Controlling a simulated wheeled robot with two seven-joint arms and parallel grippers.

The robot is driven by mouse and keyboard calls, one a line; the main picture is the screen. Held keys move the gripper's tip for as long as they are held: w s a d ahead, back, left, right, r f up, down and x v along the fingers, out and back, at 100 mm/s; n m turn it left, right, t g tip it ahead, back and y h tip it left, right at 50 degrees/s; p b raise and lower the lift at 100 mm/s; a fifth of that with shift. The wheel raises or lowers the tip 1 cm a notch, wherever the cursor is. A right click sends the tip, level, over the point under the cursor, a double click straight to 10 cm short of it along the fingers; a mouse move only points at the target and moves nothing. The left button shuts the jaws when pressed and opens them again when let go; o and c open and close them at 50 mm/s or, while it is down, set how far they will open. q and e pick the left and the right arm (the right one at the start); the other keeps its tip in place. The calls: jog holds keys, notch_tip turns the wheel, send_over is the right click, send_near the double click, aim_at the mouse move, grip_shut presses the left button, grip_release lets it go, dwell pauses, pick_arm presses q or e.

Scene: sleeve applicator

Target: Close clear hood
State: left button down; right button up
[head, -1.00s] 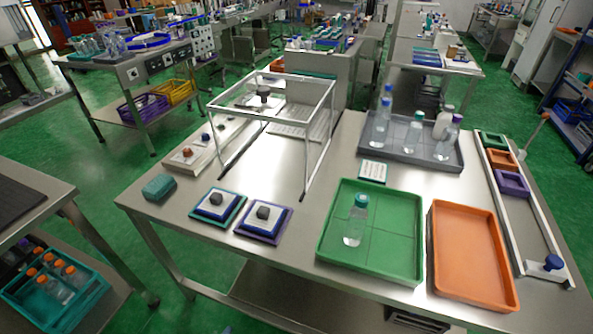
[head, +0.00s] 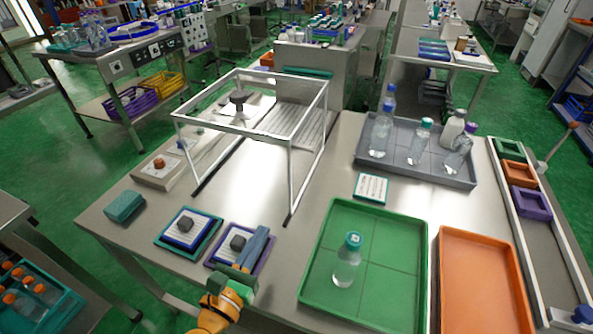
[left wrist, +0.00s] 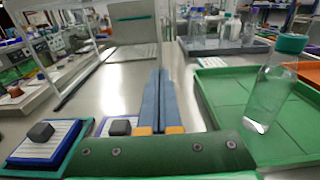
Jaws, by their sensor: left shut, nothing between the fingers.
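The clear hood (head: 232,132) is a box with a white frame and see-through sides, standing at the back left of the steel table. A dark knob on a post (head: 238,98) shows through it. Whether its front is open I cannot tell. In the left wrist view, part of the hood's frame (left wrist: 82,75) shows at upper left. My left gripper (head: 264,232) is in front of the hood, over the purple-edged pad. Its blue fingers are together and empty, pointing toward the hood area; they also show in the left wrist view (left wrist: 160,75). My right gripper is not in view.
A green tray (head: 318,250) with a teal-capped bottle (head: 347,262) lies right of my gripper, beside an orange tray (head: 480,280). A grey tray (head: 440,177) holds several bottles. A teal-edged pad (head: 188,232) and teal block (head: 125,206) lie left.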

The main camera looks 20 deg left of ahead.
pick_arm(q)
jog(key=w, duration=0.1)
jog(key=p, duration=0.2)
send_near(290, 181)
jog(key=w, duration=0.6)
jog(key=shift+w+d, duration=0.2)
jog(key=shift+w, duration=0.2)
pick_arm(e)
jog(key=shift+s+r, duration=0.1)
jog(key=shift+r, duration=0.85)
pick_arm(q)
jog(key=shift+w, duration=0.1)
